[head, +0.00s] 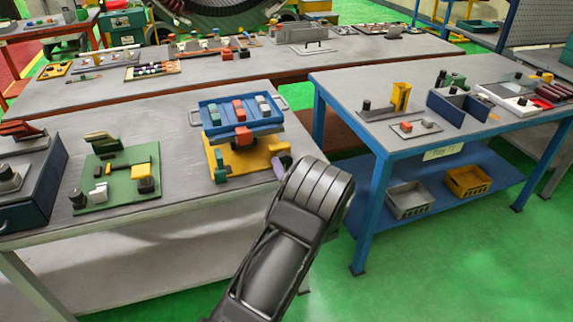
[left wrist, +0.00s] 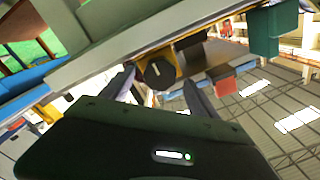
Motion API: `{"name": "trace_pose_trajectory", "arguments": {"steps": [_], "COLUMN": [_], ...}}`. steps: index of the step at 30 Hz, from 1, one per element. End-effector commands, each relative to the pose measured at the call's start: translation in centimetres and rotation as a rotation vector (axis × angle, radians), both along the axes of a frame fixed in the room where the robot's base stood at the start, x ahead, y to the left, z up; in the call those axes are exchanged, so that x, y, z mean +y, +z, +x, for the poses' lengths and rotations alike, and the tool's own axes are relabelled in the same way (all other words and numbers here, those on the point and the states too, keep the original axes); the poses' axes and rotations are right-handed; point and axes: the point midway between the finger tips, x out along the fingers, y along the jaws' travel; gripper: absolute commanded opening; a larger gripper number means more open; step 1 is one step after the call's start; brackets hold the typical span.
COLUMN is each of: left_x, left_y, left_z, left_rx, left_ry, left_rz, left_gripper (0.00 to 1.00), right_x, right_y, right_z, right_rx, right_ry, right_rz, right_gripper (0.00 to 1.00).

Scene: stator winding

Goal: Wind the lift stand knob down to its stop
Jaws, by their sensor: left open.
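The lift stand has a yellow base (head: 236,157) and carries a blue tray (head: 236,128) with side handles, at the right end of the near grey table. Its dark round knob (left wrist: 158,73), with a pale mark on its face, shows in the left wrist view; I cannot make it out in the head view. My left gripper (head: 281,166) is at the stand's right side, mostly hidden by my own arm. In the left wrist view its two fingers are apart, one on each side of the knob. I cannot tell whether they touch it. My right gripper is not in view.
Red and grey blocks (head: 239,110) sit in the tray. A green board with fittings (head: 117,178) lies to the left, beside a dark box (head: 40,190). A blue-framed table (head: 375,130) stands to the right, with green floor (head: 400,260) between.

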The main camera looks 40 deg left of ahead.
Motion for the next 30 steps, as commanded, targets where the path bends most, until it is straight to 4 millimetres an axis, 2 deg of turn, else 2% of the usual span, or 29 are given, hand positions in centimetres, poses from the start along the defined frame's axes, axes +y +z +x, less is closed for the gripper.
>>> {"name": "trace_pose_trajectory", "arguments": {"steps": [4,13,30], "left_x": [1.15,1.38,1.35], "left_y": [0.05,-0.03,-0.02], "left_z": [0.83,0.99,0.98], "left_rx": [0.001,0.000,0.000], "left_ry": [-0.001,-0.001,-0.001], "left_rz": [0.001,-0.001,0.000], "left_gripper": [0.70,0.70,0.24], "right_x": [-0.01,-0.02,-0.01], "right_y": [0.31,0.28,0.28], "right_z": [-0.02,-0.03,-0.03], "right_rx": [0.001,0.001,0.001], "right_ry": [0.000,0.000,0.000], "right_rz": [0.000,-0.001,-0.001], "right_gripper": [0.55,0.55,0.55]}}
